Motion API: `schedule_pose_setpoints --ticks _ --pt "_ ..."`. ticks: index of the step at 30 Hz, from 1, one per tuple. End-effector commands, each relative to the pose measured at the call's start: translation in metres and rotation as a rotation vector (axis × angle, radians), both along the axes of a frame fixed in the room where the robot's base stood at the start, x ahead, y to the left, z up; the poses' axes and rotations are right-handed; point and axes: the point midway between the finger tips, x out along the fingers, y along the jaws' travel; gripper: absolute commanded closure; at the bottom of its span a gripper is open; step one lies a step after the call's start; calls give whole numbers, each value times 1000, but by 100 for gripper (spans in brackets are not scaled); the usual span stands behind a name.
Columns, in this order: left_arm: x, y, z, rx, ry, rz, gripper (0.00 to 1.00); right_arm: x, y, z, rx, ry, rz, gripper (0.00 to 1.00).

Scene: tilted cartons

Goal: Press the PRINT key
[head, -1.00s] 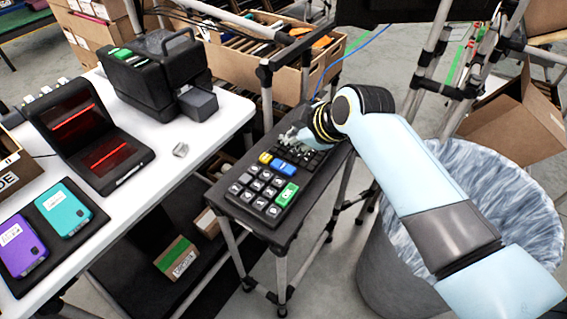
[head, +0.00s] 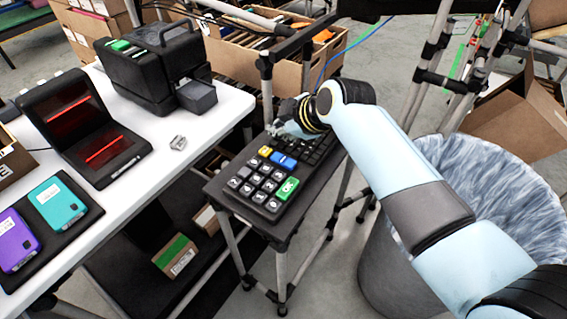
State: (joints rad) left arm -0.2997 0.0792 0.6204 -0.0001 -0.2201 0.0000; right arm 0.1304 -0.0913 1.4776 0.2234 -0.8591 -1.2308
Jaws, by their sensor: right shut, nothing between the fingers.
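A black keypad (head: 246,194) lies on a small dark stand. It has several dark keys, a green key (head: 288,187) at its front right, a wide blue key (head: 283,160) and a yellow key (head: 265,151). The lettering is too small to tell which key says PRINT. My right gripper (head: 276,130) is shut and empty, just behind the blue and yellow keys at the far end of the keypad. I cannot tell whether its tips touch anything. The gripper and wrist hide part of the far keys. My left gripper is out of view.
A white table (head: 190,140) at the left holds a black printer-like machine (head: 150,75), a red-lit scanner (head: 85,130) and two cased handhelds. A grey bin (head: 385,265) with a liner stands at the right under my right arm. Cartons stand behind.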

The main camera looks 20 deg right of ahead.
Motion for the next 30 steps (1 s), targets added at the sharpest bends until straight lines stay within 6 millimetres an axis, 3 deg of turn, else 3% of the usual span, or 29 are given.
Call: schedule_pose_setpoints --ticks 1,6,12,30 --pt "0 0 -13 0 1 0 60 0 0 -13 0 0 0 100" --pt "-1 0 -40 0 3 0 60 0 0 -38 0 1 -1 100" --pt "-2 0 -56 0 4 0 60 0 0 -59 0 1 1 100" --pt "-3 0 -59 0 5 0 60 0 0 -65 0 0 0 100"
